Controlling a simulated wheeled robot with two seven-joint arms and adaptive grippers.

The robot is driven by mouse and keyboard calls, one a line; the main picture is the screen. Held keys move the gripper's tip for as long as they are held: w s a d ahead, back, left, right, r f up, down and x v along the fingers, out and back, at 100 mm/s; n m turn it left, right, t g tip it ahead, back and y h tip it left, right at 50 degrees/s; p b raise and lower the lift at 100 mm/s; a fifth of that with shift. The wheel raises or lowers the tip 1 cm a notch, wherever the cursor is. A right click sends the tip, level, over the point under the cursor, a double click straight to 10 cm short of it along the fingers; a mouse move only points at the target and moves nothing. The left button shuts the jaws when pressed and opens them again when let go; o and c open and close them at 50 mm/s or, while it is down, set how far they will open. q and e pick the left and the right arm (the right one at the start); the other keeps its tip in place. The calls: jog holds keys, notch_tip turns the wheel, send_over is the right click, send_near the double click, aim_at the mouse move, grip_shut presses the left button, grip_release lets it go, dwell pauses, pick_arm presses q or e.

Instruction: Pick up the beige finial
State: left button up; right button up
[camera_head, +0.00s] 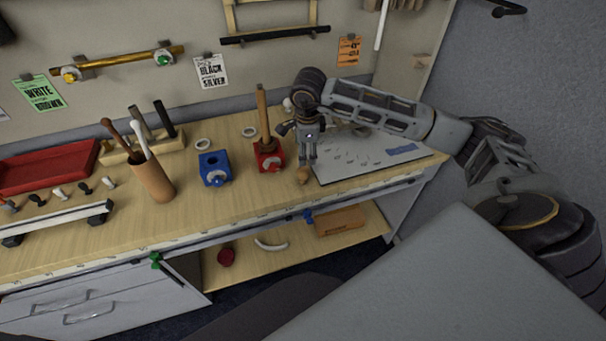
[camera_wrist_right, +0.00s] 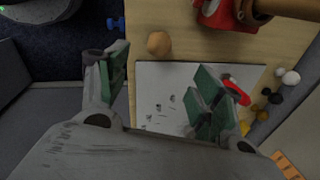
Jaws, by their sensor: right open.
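The beige finial (camera_head: 303,175) stands near the table's front edge, just left of the white sheet. In the right wrist view it shows as a round tan knob (camera_wrist_right: 158,44) beyond the gap between the fingers. My right gripper (camera_head: 308,156) is above and close to it, pointing down, with its fingers apart. In the right wrist view my right gripper (camera_wrist_right: 158,80) has its green-padded fingers spread, with nothing between them. My left gripper is not in view.
A red block (camera_head: 268,158) with a wooden handle stands left of the gripper, and a blue block (camera_head: 214,168) is farther left. The white sheet (camera_head: 365,155) with small pieces lies to the right. A lower shelf (camera_head: 290,250) is below the table edge.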

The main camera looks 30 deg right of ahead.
aim_at(304, 169)
jog(key=shift+w+d+f+p, duration=0.1)
jog(key=shift+w+f+p, duration=0.15)
jog(key=shift+f, duration=1.15)
jog(key=shift+w+d+f+p, duration=0.15)
jog(key=shift+w+f, duration=0.05)
jog(key=shift+f, duration=1.25)
jog(key=shift+w+d+f+p, duration=0.1)
jog(key=shift+w+f+p, duration=0.15)
jog(key=shift+f, duration=1.15)
jog(key=shift+f, duration=0.15)
jog(key=shift+w+f+p, duration=0.2)
jog(key=shift+f+p, duration=0.35)
jog(key=shift+f, duration=0.35)
jog(key=shift+w+d+f+p, duration=0.1)
jog(key=shift+w+f+p, duration=0.05)
jog(key=shift+f, duration=0.6)
jog(key=shift+w+f+p, duration=0.1)
jog(key=shift+f+p, duration=0.05)
jog(key=shift+f, duration=0.6)
jog(key=c, duration=1.1)
